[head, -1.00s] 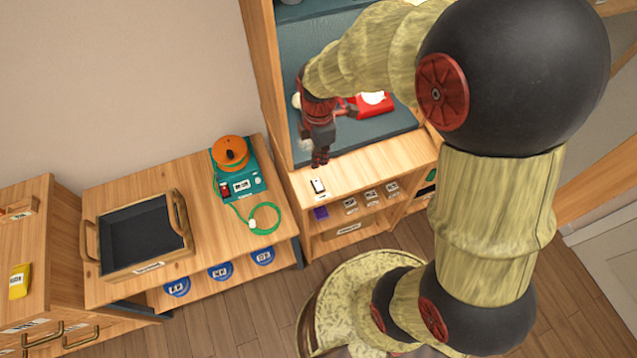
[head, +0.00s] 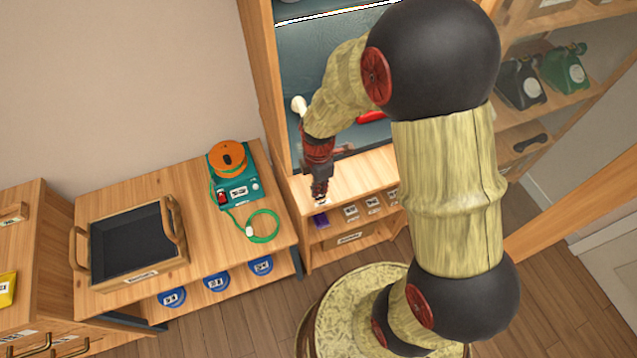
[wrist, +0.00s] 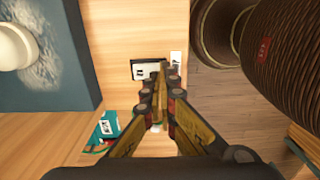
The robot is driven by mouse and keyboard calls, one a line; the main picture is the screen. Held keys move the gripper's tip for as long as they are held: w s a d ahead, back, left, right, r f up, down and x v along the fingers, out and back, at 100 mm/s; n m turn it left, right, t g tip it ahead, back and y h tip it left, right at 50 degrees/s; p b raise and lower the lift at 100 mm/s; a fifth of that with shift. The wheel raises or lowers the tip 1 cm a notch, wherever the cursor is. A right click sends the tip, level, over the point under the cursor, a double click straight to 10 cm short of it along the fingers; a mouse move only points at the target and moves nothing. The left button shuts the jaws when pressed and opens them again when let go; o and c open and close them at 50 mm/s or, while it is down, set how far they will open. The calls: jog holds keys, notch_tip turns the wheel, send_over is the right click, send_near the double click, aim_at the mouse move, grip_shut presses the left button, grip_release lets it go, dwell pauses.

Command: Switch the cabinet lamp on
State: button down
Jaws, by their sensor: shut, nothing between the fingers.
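A small switch (wrist: 146,70), white in a dark frame, sits on the wooden cabinet ledge (wrist: 125,30). My gripper (wrist: 160,70) is shut and empty, with its fingertips at the right part of the switch; I cannot tell whether they touch. In the head view my gripper (head: 320,196) points down and covers most of the switch. A bright white strip (head: 338,13) runs along the upper part of the teal cabinet interior and looks lit. A white rounded object (head: 298,105) sticks out inside the cabinet and shows in the wrist view (wrist: 15,46).
A red thing (head: 370,117) is partly hidden behind my arm. To the left, a teal device with an orange reel (head: 228,158) and a dark tray (head: 125,243) stand on a bench. Phones (head: 522,82) stand on shelves at the right. Floor shows below the benches.

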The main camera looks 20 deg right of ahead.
jog(key=shift+f, duration=0.25)
jog(key=shift+s+f, duration=0.1)
jog(key=shift+f, duration=0.3)
jog(key=shift+r, duration=0.1)
jog(key=shift+w+r+p, duration=0.25)
jog(key=shift+w+p, duration=0.15)
jog(key=shift+w, duration=0.3)
jog(key=shift+a+r+p, duration=0.1)
jog(key=shift+r+p, duration=0.35)
jog(key=shift+r, duration=0.05)
notch_tip(320, 180, up, 13)
jog(key=s+p, duration=0.2)
jog(key=p, duration=0.2)
jog(key=shift+p, duration=0.35)
jog(key=shift+f, duration=0.1)
